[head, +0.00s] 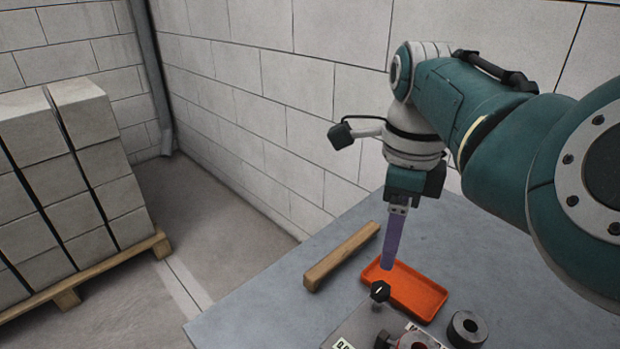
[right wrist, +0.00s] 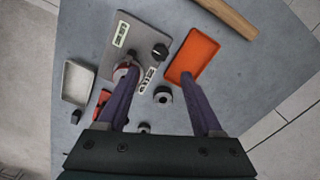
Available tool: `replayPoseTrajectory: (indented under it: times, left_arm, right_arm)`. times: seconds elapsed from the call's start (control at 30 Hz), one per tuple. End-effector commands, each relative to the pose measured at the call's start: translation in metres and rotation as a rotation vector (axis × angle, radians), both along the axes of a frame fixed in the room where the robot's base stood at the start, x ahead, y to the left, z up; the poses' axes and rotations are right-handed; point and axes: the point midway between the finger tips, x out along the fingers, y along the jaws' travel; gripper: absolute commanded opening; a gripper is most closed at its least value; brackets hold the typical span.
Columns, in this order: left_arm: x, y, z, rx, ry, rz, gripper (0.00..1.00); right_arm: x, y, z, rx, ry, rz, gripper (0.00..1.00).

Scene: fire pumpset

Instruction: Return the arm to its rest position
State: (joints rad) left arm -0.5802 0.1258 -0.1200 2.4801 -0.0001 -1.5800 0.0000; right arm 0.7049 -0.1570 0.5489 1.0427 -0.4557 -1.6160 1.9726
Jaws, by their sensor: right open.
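My right arm (head: 520,135) reaches in from the right in the head view. Its gripper (head: 388,266) points down above the grey table, close to the orange tray. In the right wrist view the right gripper's two purple fingers (right wrist: 160,88) stand wide apart, with nothing between them but the table and parts below. The orange tray (head: 418,292) lies flat and looks empty; it also shows in the right wrist view (right wrist: 193,56). My left gripper is in neither view.
A wooden bar (head: 342,256) lies behind the tray. A dark ring (head: 467,329) and a grey plate (right wrist: 138,46) with a valve part are near the tray. A pale tray (right wrist: 76,82) sits farther left. A block wall is close behind the table; stacked blocks (head: 70,185) stand left.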

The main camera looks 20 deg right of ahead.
Motion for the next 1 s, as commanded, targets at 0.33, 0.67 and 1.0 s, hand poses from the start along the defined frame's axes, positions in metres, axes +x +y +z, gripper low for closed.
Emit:
replayPoseTrajectory:
  times: [0.33, 0.67, 1.0]
  left_arm:
    - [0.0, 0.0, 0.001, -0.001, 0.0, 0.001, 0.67]
    - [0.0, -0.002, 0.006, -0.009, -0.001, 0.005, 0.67]
    - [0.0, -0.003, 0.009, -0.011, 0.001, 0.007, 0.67]
  right_arm:
    - [-0.008, -0.01, -0.005, -0.027, -0.004, 0.054, 0.67]
    - [-0.091, -0.055, -0.016, -0.301, -0.013, 1.03, 0.67]
    - [-0.174, 0.021, 0.011, -0.376, -0.059, 2.099, 0.67]
